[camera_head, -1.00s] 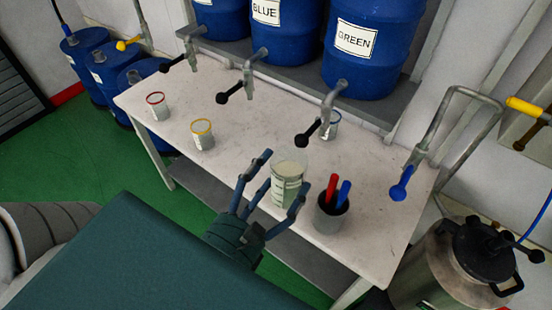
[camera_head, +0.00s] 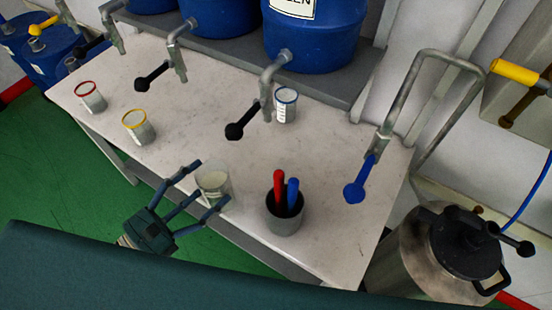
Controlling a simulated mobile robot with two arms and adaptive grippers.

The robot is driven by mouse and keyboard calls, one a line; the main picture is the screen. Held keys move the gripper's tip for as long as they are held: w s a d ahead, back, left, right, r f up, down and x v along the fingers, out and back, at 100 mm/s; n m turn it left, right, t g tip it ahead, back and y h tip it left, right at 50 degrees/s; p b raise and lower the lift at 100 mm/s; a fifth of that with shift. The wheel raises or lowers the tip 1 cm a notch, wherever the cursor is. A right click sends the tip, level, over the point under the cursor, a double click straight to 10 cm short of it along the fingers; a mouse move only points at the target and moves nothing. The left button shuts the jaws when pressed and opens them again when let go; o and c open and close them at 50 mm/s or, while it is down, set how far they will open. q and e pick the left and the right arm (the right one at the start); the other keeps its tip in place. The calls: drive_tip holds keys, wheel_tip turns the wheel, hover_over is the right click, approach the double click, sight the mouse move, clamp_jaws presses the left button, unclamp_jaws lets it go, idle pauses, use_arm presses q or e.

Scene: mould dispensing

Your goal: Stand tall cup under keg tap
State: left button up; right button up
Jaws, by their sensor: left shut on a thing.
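The tall clear cup (camera_head: 213,181) is between the fingers of my left gripper (camera_head: 208,187), which is shut on it near the table's front edge. The cup looks roughly upright; its lower part is partly hidden by a finger, and I cannot tell whether it touches the table. The keg tap (camera_head: 377,147), with a blue handle (camera_head: 355,190), hangs over the right end of the table, well to the right of the cup. The steel keg (camera_head: 405,262) stands at the lower right. My right gripper is not in view.
A dark pot (camera_head: 285,218) with red and blue handles stands between cup and keg tap. Red-rimmed (camera_head: 92,99), yellow-rimmed (camera_head: 139,129) and blue-rimmed (camera_head: 286,108) cups stand on the white table (camera_head: 320,165). Black-handled taps (camera_head: 270,82) overhang its back. The tabletop below the keg tap looks clear.

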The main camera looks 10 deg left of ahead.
use_arm(q)
drive_tip(key=shift+f+b+x, duration=0.45)
drive_tip(key=shift+f+x, duration=0.1)
drive_tip(key=shift+x, duration=2.35)
drive_tip(key=shift+f+b+x, duration=0.5)
drive_tip(key=shift+f+x, duration=0.05)
drive_tip(key=shift+x, duration=2.4)
drive_tip(key=shift+f+b+x, duration=0.45)
drive_tip(key=shift+f+x, duration=0.1)
drive_tip(key=shift+x, duration=2.35)
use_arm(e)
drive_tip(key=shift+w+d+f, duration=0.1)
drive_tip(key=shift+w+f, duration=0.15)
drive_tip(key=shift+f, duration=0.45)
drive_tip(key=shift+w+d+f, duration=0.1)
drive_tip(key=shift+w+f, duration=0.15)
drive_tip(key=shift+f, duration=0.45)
use_arm(q)
drive_tip(key=shift+f, duration=0.15)
drive_tip(key=o, duration=1.5)
drive_tip(key=shift+o, duration=0.2)
drive_tip(key=shift+s, duration=0.1)
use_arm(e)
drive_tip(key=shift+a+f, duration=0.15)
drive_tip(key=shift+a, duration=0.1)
